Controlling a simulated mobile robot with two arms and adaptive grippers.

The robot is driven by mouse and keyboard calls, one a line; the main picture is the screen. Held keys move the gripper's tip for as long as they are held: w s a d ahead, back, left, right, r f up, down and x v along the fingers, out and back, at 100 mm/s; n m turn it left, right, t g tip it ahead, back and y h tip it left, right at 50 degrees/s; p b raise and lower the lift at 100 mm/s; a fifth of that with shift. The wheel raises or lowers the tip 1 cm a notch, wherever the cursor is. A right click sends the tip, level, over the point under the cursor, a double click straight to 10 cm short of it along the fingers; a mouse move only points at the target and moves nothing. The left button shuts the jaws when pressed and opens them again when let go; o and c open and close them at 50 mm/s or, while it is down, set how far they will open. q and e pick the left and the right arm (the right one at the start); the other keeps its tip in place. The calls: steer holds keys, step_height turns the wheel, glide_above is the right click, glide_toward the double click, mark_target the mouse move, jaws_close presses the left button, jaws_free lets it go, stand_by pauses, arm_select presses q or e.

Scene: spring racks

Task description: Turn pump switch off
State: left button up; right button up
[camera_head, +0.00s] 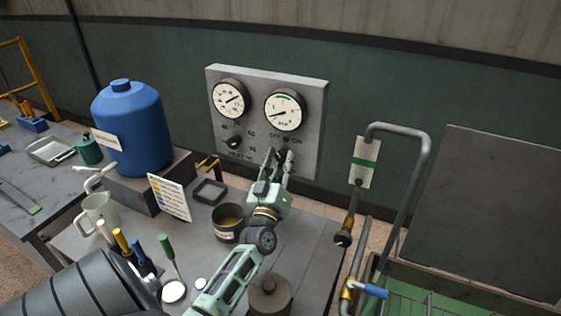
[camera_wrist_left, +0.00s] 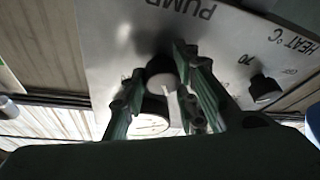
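The grey control panel (camera_head: 265,110) stands against the wall at the back of the bench. Its dark pump switch knob (camera_head: 284,154) sits at the lower right, below the right gauge and the OFF/ON lettering. My left gripper (camera_head: 279,158) is at this knob, its fingers partly covering it. In the left wrist view the pump knob (camera_wrist_left: 161,74) lies between the two fingertips (camera_wrist_left: 160,72), under the PUMP lettering. The fingers stand apart on either side; whether they press on the knob I cannot tell. The knob's setting is unclear. My right gripper is not in view.
The heat knob (camera_head: 233,142) is left of the pump switch; it also shows in the left wrist view (camera_wrist_left: 264,88). A blue jug (camera_head: 135,130), a card (camera_head: 170,197) and a dark pot (camera_head: 228,224) stand on the bench. A bent pipe (camera_head: 422,165) rises at the right.

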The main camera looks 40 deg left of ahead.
arm_select(q)
steer(key=shift+o, duration=1.4)
steer(key=shift+w+d+f, duration=0.1)
steer(key=shift+w+d, duration=0.05)
steer(key=shift+d, duration=0.25)
steer(key=shift+a, duration=0.15)
steer(key=v, duration=1.2)
